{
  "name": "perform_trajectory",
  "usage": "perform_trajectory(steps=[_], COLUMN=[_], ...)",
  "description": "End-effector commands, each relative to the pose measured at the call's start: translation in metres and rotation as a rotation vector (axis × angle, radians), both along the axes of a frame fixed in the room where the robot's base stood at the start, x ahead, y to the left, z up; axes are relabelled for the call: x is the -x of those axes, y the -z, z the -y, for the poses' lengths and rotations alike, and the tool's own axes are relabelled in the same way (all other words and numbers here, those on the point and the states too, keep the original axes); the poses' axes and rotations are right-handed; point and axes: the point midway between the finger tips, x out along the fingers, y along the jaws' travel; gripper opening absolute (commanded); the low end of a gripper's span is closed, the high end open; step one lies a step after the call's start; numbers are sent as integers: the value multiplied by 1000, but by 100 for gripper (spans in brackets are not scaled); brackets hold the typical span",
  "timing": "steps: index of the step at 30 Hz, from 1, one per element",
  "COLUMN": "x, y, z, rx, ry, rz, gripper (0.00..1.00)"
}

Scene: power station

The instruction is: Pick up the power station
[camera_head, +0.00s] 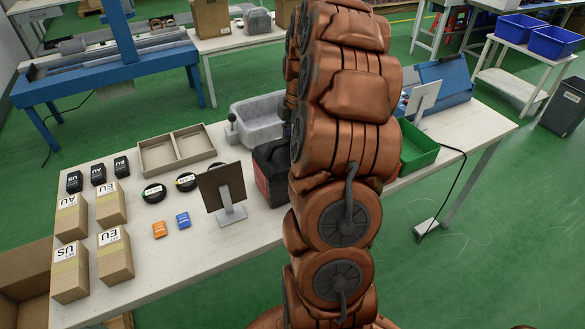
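A dark box with a red edge (268,173), which looks like the power station, stands on the white table (265,232). My copper-coloured arm rises in front of it and hides its right part. Its handle and top cannot be made out clearly. My gripper does not show; the arm's links fill the middle of the view. Whether it touches the box cannot be told.
A sign on a stand (223,192) stands close to the box's left. A grey bin (258,119) is behind it, and a green bin (417,146) to the right. A divided tray (177,150), cartons (115,256) and small orange and blue packs lie left. The table's front strip is clear.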

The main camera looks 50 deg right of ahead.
Motion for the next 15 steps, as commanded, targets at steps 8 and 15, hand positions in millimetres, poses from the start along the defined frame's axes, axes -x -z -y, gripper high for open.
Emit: perform_trajectory(steps=[8, 15], x=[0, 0], y=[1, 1], z=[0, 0], rx=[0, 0], ry=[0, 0], rz=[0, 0], gripper=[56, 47])
